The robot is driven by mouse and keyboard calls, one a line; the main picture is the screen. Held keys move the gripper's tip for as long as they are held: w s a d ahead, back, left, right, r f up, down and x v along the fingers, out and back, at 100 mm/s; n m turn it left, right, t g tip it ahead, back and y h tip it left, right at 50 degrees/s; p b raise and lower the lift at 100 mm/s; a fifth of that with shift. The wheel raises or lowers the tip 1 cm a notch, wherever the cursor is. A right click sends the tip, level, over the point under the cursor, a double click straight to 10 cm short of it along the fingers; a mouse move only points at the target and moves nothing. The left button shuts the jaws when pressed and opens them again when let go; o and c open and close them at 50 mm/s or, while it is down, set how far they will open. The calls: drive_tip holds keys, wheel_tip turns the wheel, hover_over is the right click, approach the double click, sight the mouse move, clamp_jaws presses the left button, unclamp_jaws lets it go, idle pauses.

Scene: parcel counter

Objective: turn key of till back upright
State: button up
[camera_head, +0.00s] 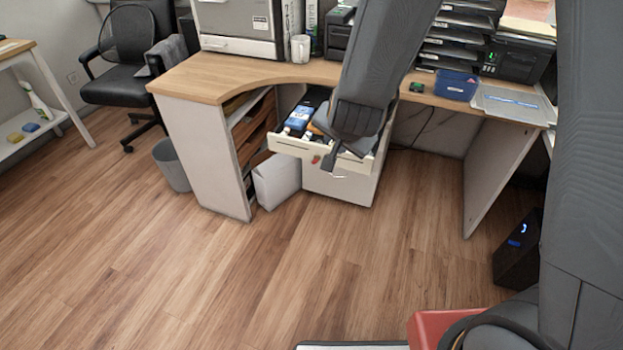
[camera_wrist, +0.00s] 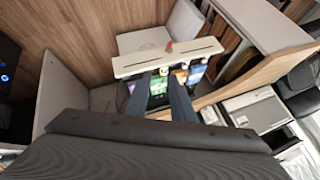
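The till looks like a pulled-out drawer (camera_head: 290,147) with a cream front under the wooden counter. It also shows in the wrist view (camera_wrist: 135,64). A small red key (camera_head: 316,159) sits on the drawer front; the wrist view shows it as a red spot (camera_wrist: 169,45) near the front's top edge. The key is too small for me to tell its angle.
Phones and small boxes (camera_wrist: 194,74) lie in the drawer. A white box (camera_head: 277,181) stands on the floor left of the drawer unit. A grey bin (camera_head: 171,166) and black chair (camera_head: 125,75) are farther left.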

drive_tip(key=w+a+f+m+t+h+b, duration=0.2)
drive_tip(key=w+a+f+m+t+b, duration=0.3)
drive_tip(key=f+b, duration=0.45)
drive_tip(key=m+t+h+b, duration=0.4)
drive_tip(key=h+b, duration=0.1)
drive_tip(key=b, duration=0.4)
approach(315, 161)
drive_tip(key=x, duration=0.7)
drive_tip(key=shift+b, duration=0.35)
drive_tip(key=shift+f, duration=0.1)
clamp_jaws()
